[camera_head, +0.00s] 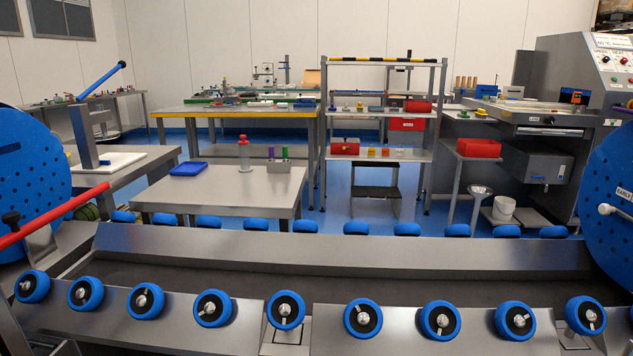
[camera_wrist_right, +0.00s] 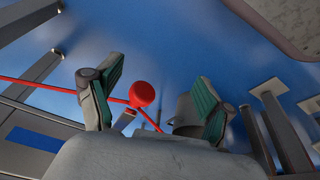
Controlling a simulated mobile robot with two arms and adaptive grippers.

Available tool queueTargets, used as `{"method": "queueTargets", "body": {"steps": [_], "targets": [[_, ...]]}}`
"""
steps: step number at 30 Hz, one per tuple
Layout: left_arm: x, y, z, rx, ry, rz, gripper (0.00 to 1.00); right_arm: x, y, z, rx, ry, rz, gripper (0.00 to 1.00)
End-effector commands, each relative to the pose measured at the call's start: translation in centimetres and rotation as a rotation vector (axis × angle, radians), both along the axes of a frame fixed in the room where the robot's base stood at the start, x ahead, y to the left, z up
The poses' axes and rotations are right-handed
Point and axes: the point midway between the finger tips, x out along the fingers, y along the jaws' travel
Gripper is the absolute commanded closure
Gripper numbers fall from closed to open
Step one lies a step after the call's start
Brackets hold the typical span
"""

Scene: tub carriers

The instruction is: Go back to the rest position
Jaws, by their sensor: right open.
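Neither gripper shows in the head view. In the right wrist view my right gripper (camera_wrist_right: 160,75) is open, its two green-padded fingers wide apart. No object is held between the pads. A red round knob (camera_wrist_right: 142,95) on a thin red bar appears between the fingers in the picture; how far it is from them I cannot tell. My left gripper is out of view.
A long metal trough (camera_head: 330,255) with blue rollers (camera_head: 363,318) crosses the front, between blue perforated discs (camera_head: 25,185). A red lever (camera_head: 55,215) slants at left. Behind stand a metal table (camera_head: 225,192), a shelf rack (camera_head: 380,155) and a grey machine (camera_head: 565,80). Blue floor shows between them.

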Motion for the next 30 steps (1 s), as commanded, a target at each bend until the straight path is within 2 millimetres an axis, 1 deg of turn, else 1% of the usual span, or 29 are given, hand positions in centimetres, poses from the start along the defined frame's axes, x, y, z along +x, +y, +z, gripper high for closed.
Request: {"method": "queueTargets", "body": {"steps": [1, 5, 8, 9, 11, 14, 16, 18, 21, 24, 27, 30], "targets": [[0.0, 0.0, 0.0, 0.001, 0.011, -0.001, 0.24, 0.0, 0.0, 0.0, -0.001, 0.011, 0.001, 0.2], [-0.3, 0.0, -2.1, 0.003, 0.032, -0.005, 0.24, -0.3, 0.1, -2.1, -0.002, 0.031, 0.004, 0.2], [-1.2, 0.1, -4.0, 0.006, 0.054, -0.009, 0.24, -1.2, 0.0, -4.0, -0.004, 0.053, 0.008, 0.2], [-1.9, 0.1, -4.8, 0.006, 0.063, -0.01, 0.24, -1.9, -0.1, -4.8, -0.005, 0.063, 0.01, 0.2], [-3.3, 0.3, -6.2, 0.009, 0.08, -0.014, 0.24, -3.3, -0.3, -6.1, -0.007, 0.08, 0.013, 0.2], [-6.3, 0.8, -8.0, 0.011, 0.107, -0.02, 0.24, -6.3, -0.7, -8.0, -0.01, 0.107, 0.019, 0.2], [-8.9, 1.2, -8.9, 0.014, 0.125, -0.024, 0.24, -8.9, -1.1, -8.9, -0.013, 0.125, 0.024, 0.2], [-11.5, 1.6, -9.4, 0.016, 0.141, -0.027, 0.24, -11.5, -1.6, -9.4, -0.015, 0.141, 0.028, 0.2], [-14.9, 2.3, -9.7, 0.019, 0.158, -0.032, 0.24, -14.9, -2.3, -9.7, -0.018, 0.158, 0.031, 0.2], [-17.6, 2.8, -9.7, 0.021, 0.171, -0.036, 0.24, -17.6, -2.8, -9.7, -0.02, 0.17, 0.035, 0.2], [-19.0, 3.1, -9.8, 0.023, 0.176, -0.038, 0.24, -19.1, -3.1, -9.8, -0.021, 0.176, 0.037, 0.2], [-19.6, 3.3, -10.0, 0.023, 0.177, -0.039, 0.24, -19.6, -3.2, -10.0, -0.021, 0.178, 0.038, 0.2]]}}
